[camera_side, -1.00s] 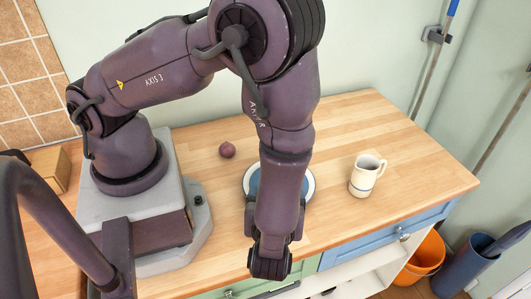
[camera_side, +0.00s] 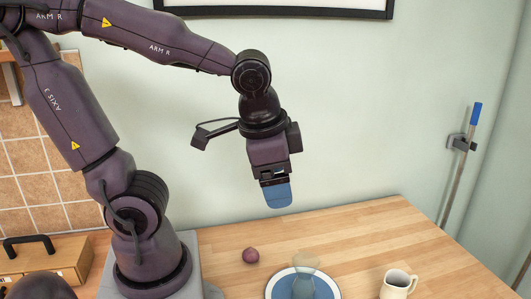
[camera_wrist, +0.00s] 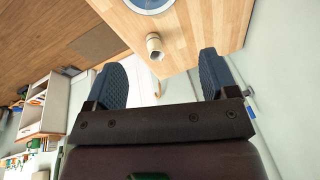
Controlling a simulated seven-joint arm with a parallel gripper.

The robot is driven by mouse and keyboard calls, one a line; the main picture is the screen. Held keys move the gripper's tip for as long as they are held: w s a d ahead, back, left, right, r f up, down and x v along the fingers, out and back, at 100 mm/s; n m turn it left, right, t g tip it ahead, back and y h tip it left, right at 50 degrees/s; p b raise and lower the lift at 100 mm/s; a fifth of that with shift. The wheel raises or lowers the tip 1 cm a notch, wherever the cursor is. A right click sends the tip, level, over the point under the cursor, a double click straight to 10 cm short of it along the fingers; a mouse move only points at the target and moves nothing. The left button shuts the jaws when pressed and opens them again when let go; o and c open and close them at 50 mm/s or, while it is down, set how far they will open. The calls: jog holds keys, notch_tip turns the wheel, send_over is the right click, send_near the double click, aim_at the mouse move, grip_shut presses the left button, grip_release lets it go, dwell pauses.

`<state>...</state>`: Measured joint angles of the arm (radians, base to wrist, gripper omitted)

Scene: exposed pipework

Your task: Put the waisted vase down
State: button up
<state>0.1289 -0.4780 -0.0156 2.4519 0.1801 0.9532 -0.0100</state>
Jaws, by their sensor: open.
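The waisted vase (camera_side: 304,270) is clear glass and stands upright on a blue plate with a white rim (camera_side: 271,288). Its lower part looks blue against the plate, and the frame's bottom edge cuts off the plate. My gripper (camera_side: 277,196) is high above the table, up and left of the vase and apart from it. In the wrist view my gripper (camera_wrist: 165,76) has its two blue fingers spread wide with nothing between them. The plate shows at the top edge of that view (camera_wrist: 150,6); I cannot make out the vase there.
A cream mug (camera_side: 396,287) stands right of the plate, and it also shows in the wrist view (camera_wrist: 154,44). A wooden box with a black handle (camera_side: 45,262) is at far left. The back right tabletop is clear.

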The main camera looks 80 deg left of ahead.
jog(key=r+n+t, duration=0.1)
jog(key=s+r+t+h, duration=0.1)
jog(key=r+n+t, duration=0.1)
jog(key=r, duration=0.1)
jog(key=shift+s+a+n, duration=0.25)
jog(key=shift+s+n, duration=0.05)
